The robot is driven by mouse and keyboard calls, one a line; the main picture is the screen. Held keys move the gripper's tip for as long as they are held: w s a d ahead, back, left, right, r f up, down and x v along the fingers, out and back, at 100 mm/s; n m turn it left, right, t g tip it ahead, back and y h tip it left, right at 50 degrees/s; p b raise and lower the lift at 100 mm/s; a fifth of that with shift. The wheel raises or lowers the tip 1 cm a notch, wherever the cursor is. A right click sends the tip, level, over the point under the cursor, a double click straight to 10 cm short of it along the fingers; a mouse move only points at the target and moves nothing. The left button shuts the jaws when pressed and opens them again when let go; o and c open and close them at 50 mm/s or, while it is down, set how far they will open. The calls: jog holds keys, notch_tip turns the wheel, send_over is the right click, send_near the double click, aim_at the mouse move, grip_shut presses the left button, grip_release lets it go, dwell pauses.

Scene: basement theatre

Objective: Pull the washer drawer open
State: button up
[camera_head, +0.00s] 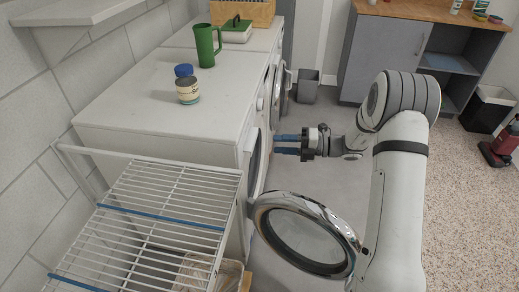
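The near white washer (150,110) stands against the left wall, with its front facing right. Its round chrome-rimmed door (305,235) stands swung open into the floor space. I see the washer's front panel edge-on, so the drawer's outline and state cannot be made out clearly. A round knob (260,103) shows on the upper front. My gripper (276,144) points left toward the upper front panel. Its two blue fingers are apart with a visible gap and nothing between them. The fingertips look just short of the panel, but contact is hard to judge.
A green mug (206,46), a blue-lidded jar (187,86) and a green-lidded box (236,30) stand on the machines. A white wire rack (150,215) is in front left. A second machine has its door (285,85) ajar. Grey floor lies right of the machines.

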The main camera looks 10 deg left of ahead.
jog(key=w+a+f+m+t+b, duration=0.1)
jog(key=w+a+f+m, duration=0.1)
jog(key=a, duration=0.5)
jog(key=shift+a+y, duration=0.35)
jog(key=shift+y, duration=0.05)
grip_shut()
dwell(0.3)
